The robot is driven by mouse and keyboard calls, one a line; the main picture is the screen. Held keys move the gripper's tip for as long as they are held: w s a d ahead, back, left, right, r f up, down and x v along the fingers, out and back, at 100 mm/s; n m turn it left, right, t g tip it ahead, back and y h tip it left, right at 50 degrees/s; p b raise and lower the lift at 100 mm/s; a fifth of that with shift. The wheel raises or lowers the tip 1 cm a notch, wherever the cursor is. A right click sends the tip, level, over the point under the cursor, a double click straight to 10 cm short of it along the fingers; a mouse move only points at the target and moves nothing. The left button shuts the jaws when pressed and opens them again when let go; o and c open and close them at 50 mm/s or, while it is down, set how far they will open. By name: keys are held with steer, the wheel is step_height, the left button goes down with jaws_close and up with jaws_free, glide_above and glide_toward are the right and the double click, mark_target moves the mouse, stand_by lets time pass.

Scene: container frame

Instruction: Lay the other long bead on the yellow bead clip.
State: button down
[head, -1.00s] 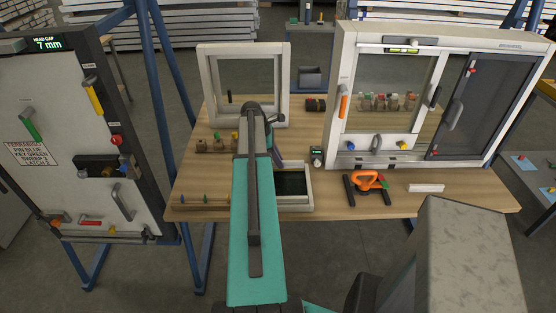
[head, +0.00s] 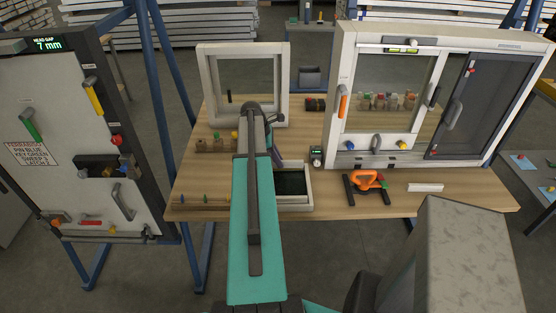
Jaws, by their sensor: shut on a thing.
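My gripper (head: 276,156) shows only in part, as a dark shape beside the far end of my teal arm, over the back of the small grey frame (head: 308,196) that lies on the bench. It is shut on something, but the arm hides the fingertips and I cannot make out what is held. Small coloured clips stand on the bench to the left of my arm, among them a yellow one (head: 234,139). A low wooden rail (head: 200,203) with several small coloured pegs lies at the left front. I cannot clearly pick out a long bead.
An upright grey window frame (head: 202,85) stands at the back left. A large white window unit (head: 341,100) stands at the right. An orange-handled tool (head: 370,180) and a white bar (head: 426,188) lie in front of it. A grey panel (head: 60,190) stands left of the bench (head: 340,204).

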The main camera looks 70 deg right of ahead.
steer(key=shift+f, duration=0.55)
stand_by(0.6)
steer(key=c, duration=1.6)
jaws_free()
steer(key=shift+b+v, duration=1.95)
steer(key=shift+v, duration=4.9)
steer(key=shift+r, duration=0.15)
